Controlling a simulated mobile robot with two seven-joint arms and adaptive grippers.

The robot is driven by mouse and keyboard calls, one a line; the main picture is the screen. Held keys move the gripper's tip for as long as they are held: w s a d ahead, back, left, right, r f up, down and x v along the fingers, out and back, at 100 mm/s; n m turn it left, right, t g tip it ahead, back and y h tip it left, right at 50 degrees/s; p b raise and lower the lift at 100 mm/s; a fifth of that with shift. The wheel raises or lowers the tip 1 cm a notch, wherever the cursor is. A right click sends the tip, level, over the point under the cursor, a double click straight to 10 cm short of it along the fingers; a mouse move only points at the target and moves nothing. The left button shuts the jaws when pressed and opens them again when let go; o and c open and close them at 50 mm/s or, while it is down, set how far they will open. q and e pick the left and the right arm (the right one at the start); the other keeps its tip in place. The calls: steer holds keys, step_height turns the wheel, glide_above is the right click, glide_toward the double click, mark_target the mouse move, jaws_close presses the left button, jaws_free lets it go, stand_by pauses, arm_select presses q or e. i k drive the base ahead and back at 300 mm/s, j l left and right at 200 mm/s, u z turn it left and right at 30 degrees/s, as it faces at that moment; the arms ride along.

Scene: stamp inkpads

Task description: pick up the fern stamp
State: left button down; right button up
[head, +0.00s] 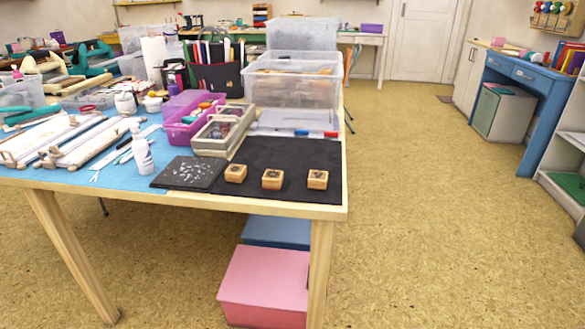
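Three small wooden block stamps stand in a row on a black mat (276,155) near the table's front right corner. They are a left stamp (235,174), a middle stamp (272,180) and a right stamp (318,180). Each has a dark mark on top, too small to read, so I cannot tell which is the fern stamp. The stamps stand apart from one another with nothing touching them. Neither of my grippers is in the head view.
A dark speckled square (187,173) lies left of the stamps, with a white bottle (142,152) beyond it. A grey tray (222,130), a purple bin (192,120) and clear plastic boxes (292,88) stand behind. Pink (265,285) and blue boxes are under the table. Floor at right is clear.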

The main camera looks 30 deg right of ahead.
mark_target(317, 180)
steer(key=l+u, duration=0.2)
steer(key=l, duration=0.55)
steer(key=k+l+u, duration=0.2)
steer(key=l, duration=0.5)
steer(key=i, duration=0.1)
